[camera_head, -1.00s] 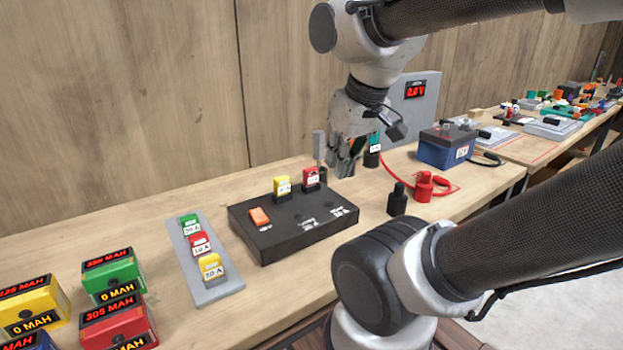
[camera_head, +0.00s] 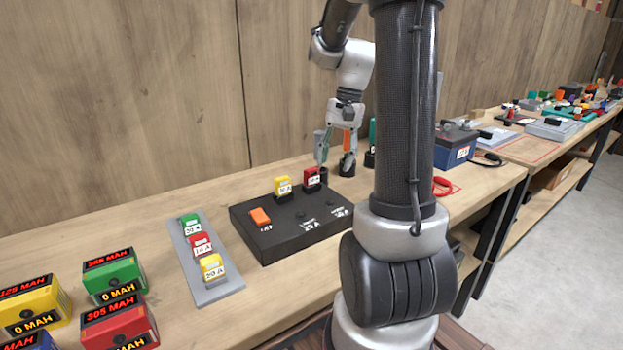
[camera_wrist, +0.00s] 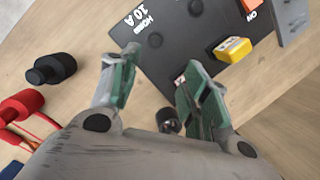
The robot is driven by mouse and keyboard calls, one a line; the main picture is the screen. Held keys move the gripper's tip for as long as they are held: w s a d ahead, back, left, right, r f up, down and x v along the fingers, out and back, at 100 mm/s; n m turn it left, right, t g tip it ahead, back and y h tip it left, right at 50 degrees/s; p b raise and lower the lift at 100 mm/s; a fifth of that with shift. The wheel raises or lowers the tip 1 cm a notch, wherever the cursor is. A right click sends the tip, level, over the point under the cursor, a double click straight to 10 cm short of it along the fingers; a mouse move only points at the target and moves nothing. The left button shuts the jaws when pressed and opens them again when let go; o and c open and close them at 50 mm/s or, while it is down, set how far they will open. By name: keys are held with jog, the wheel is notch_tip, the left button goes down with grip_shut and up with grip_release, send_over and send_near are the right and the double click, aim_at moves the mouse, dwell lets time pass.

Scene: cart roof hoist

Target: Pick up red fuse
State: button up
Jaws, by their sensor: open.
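A red fuse (camera_head: 312,178) stands upright at the back edge of the black fuse box (camera_head: 289,240), beside a yellow fuse (camera_head: 283,186). Another red fuse (camera_head: 200,244) lies between a green and a yellow fuse on the grey strip. My gripper (camera_wrist: 160,65) is open and empty, its green-padded fingers apart over the box's edge. In the wrist view the box's red fuse (camera_wrist: 180,81) is mostly hidden behind the right finger, and the yellow fuse (camera_wrist: 234,49) shows beyond that finger. In the head view my gripper is just behind the box, close to the red fuse.
The grey strip (camera_head: 182,262) lies left of the box, with coloured battery blocks (camera_head: 114,275) at the front left. A blue battery (camera_head: 446,146) stands at the right. In the wrist view, black (camera_wrist: 50,69) and red (camera_wrist: 22,108) plugs lie at the left.

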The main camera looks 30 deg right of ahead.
aim_at(312, 169)
jog(key=w+r+m+y, duration=0.1)
jog(key=w+m, duration=0.4)
jog(key=w, duration=0.1)
jog(key=a+f, duration=0.1)
jog(key=f, duration=0.1)
jog(key=a+f+m, duration=0.1)
jog(key=f, duration=0.1)
jog(key=a+f+m, duration=0.1)
jog(key=f, duration=0.1)
jog(key=shift+w+f+y, duration=0.25)
jog(key=shift+f+y, duration=0.05)
jog(key=shift+y, duration=0.1)
jog(key=c, duration=1)
